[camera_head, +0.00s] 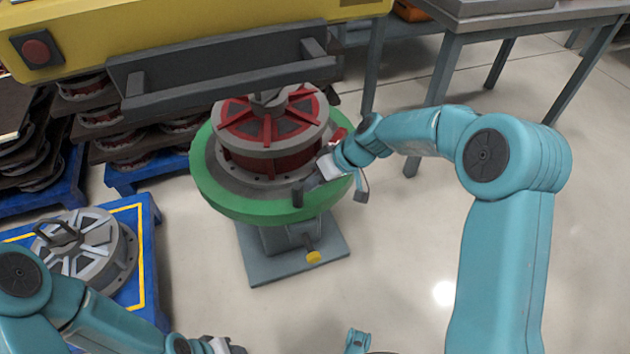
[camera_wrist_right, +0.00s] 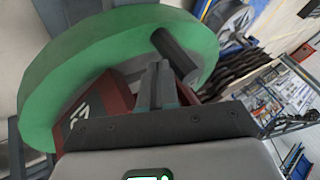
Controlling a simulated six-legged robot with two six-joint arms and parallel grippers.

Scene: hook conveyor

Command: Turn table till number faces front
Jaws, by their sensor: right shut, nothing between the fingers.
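The round turntable has a green rim (camera_head: 215,190) and stands on a grey pedestal. A red and grey round part (camera_head: 262,160) sits on it. A dark upright peg (camera_head: 298,194) stands on the rim at the front; it also shows in the right wrist view (camera_wrist_right: 175,56). My right gripper (camera_head: 312,182) is shut and empty, its fingertips (camera_wrist_right: 158,78) close beside the peg; I cannot tell if they touch it. A white marking (camera_wrist_right: 80,117) shows on a red face in the wrist view, partly cut off by my gripper. My left gripper (camera_head: 228,346) is at the bottom edge, its jaws unclear.
A yellow machine beam with a dark bar (camera_head: 220,75) hangs over the turntable's back. A blue pallet (camera_head: 150,215) with a grey round part (camera_head: 85,245) stands at the left. Stacked parts fill the back left. A grey table (camera_head: 520,22) is at the back right. Floor right of the pedestal is clear.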

